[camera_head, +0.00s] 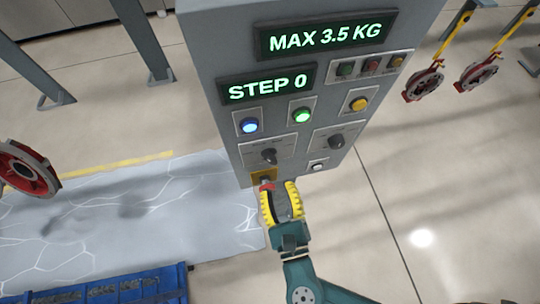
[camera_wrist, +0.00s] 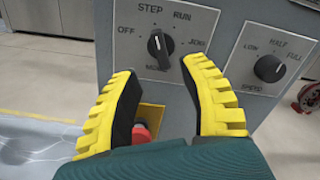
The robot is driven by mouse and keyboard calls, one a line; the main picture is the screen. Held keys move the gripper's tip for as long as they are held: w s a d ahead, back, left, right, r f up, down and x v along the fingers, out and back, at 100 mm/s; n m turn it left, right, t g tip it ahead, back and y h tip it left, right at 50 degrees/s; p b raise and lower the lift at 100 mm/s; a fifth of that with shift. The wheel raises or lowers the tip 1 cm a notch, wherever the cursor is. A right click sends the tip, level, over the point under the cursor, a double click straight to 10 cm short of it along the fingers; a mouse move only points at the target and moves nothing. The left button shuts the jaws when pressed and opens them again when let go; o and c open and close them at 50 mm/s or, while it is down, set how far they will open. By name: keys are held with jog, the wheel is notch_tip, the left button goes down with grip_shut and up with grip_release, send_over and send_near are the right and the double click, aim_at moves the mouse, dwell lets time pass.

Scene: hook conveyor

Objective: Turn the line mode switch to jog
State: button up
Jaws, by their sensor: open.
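The line mode switch is a dark knob (camera_wrist: 160,45) on a grey plate marked OFF, STEP, RUN and JOG. Its white mark points up, towards STEP. In the head view the knob (camera_head: 268,156) is at the lower left of the grey control panel (camera_head: 225,50). The green display (camera_head: 267,83) reads STEP 0. My gripper (camera_wrist: 160,70) is open and empty, with yellow ribbed fingers. In the wrist view the knob shows just beyond and between the fingertips, apparently untouched. In the head view my gripper (camera_head: 279,186) is just below the knob.
A red button (camera_wrist: 141,132) on a yellow plate is below the mode switch, partly hidden by my fingers. The speed knob (camera_wrist: 270,68) is to the right. Lit blue (camera_head: 250,126) and green (camera_head: 302,116) buttons are above. Hanging red hooks (camera_head: 424,82) are at right.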

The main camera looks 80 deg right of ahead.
aim_at(271, 161)
jog(key=x, duration=0.9)
jog(key=shift+a+f, duration=0.1)
grip_shut()
